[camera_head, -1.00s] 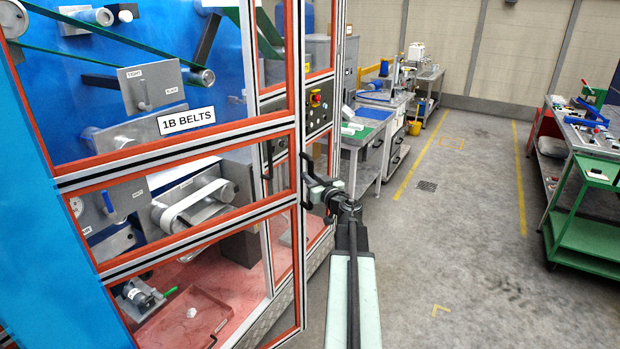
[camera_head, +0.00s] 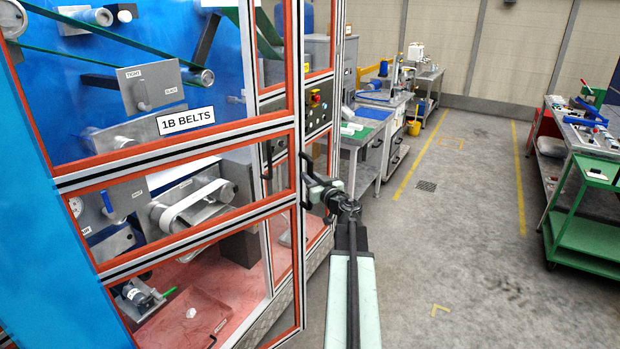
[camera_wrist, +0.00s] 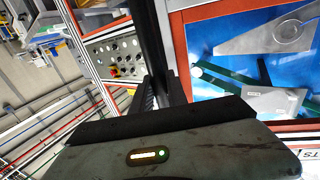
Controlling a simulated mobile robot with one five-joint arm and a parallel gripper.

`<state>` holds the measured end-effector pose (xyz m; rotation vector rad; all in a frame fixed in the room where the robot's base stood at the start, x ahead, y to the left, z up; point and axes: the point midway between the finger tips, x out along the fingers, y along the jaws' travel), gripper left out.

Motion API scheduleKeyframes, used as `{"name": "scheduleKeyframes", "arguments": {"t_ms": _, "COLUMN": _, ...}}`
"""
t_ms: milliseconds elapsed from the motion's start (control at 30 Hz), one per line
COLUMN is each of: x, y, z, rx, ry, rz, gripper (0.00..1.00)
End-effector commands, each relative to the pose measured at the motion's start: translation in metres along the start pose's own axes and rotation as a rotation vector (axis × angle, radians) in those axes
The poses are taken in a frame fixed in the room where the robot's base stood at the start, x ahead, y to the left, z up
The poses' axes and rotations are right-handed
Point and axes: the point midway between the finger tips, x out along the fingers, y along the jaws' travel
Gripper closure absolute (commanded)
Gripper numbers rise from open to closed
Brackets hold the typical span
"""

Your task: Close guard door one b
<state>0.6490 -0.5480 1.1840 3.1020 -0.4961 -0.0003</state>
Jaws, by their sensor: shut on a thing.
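Guard door one b (camera_head: 170,153) fills the left of the head view. It has orange and silver frame bars, clear panels and a "1B BELTS" label (camera_head: 186,121). It stands ajar, its free edge swung out from the machine frame (camera_head: 324,150). My gripper (camera_head: 309,186) is at the black upright handle (camera_head: 304,165) on that free edge and is shut on it. In the wrist view, the dark handle bar (camera_wrist: 149,40) runs up from between the jaws. The exact grip contact is partly hidden by the gripper body.
Behind the door are belts, rollers and a red floor tray (camera_head: 190,315). A control panel (camera_head: 319,105) is on the machine beyond. Benches (camera_head: 365,140) stand along the aisle, and a green cart (camera_head: 585,215) is at right. The grey floor between is clear.

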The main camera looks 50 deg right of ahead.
Motion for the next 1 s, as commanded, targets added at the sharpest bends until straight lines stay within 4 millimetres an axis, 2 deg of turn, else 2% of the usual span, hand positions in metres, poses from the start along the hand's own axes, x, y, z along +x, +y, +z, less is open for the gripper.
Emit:
{"name": "scheduleKeyframes", "arguments": {"t_ms": 167, "x": 0.033, "y": -0.002, "z": 0.0, "rx": 0.0, "ry": 0.0, "rz": -0.04, "gripper": 1.0}}
{"name": "scheduleKeyframes", "arguments": {"t_ms": 367, "x": 0.093, "y": -0.015, "z": 0.0, "rx": 0.001, "ry": 0.001, "rz": -0.123, "gripper": 1.0}}
{"name": "scheduleKeyframes", "arguments": {"t_ms": 800, "x": 0.217, "y": -0.061, "z": 0.0, "rx": 0.0, "ry": 0.0, "rz": -0.305, "gripper": 1.0}}
{"name": "scheduleKeyframes", "arguments": {"t_ms": 1000, "x": 0.253, "y": -0.081, "z": 0.0, "rx": 0.0, "ry": 0.0, "rz": -0.364, "gripper": 1.0}}
